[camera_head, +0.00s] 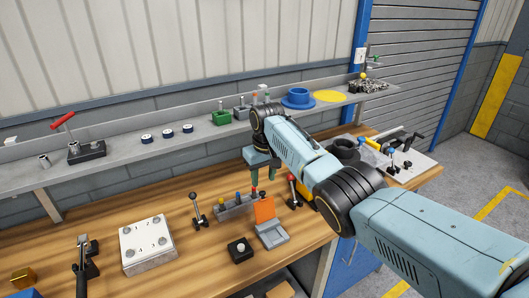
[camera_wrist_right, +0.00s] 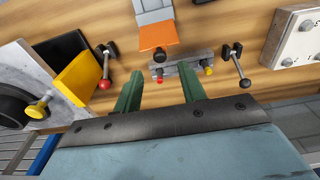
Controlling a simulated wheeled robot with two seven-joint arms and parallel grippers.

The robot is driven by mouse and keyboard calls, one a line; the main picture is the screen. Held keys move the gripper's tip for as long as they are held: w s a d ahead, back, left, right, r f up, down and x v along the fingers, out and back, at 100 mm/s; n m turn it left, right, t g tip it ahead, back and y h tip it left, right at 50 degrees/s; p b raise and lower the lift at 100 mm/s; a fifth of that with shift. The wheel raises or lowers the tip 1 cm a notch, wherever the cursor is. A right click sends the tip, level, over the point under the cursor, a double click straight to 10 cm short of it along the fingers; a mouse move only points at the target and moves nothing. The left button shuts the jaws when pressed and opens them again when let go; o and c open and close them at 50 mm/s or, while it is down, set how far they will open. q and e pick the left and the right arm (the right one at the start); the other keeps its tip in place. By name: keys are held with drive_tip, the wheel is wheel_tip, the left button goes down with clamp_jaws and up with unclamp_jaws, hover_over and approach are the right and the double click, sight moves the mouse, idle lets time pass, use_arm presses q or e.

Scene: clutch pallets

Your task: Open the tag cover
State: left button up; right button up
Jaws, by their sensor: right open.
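The tag cover (camera_head: 264,209) looks like an orange flap standing raised at the back edge of a grey base (camera_head: 273,238) on the wooden bench. In the right wrist view the orange flap (camera_wrist_right: 158,36) and its grey base (camera_wrist_right: 154,8) lie beyond the fingertips. My right gripper (camera_head: 264,172) hangs above the bench, behind the flap in the head view. It also shows in the right wrist view (camera_wrist_right: 161,70), with its two green fingers apart and nothing held between them. The fingers appear clear of the flap. My left gripper is not in view.
A grey block with coloured knobs (camera_head: 232,208) stands close to the flap. Levers with a black knob (camera_head: 196,206) and a red knob (camera_head: 292,190) flank it. A black button box (camera_head: 240,250) and a white bolted plate (camera_head: 147,245) are to the left. A shelf (camera_head: 115,157) runs behind.

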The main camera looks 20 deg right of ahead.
wheel_tip(320, 180, up, 8)
drive_tip(key=shift+s+f, duration=0.25)
drive_tip(key=shift+s, duration=0.1)
